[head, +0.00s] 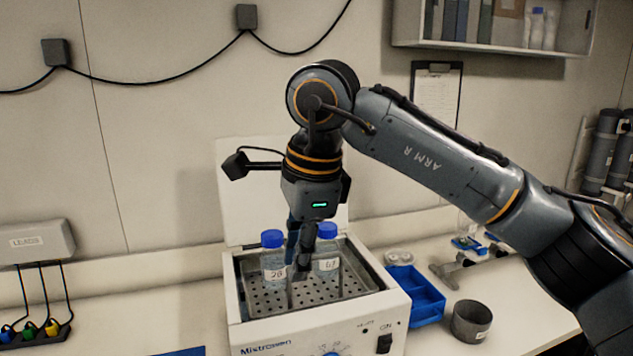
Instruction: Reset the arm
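My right arm (430,155), marked "ARM R", reaches in from the right and bends down over an open white Mixtrosen bath (315,325). My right gripper (299,272) points down into the bath, between two blue-capped clear bottles. The left bottle (273,262) has a white label that seems to read 2B. The right bottle (328,262) also has a label and is partly covered by the gripper. Both stand upright on the perforated floor. The fingers overlap in this view, so their opening is unclear. My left gripper is out of view.
A blue divided tray (417,300) and a grey cup (471,321) stand right of the bath. The bath's raised lid (235,195) is behind the gripper. A wall box (36,241) with cables is at left. A shelf (490,46) hangs at upper right.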

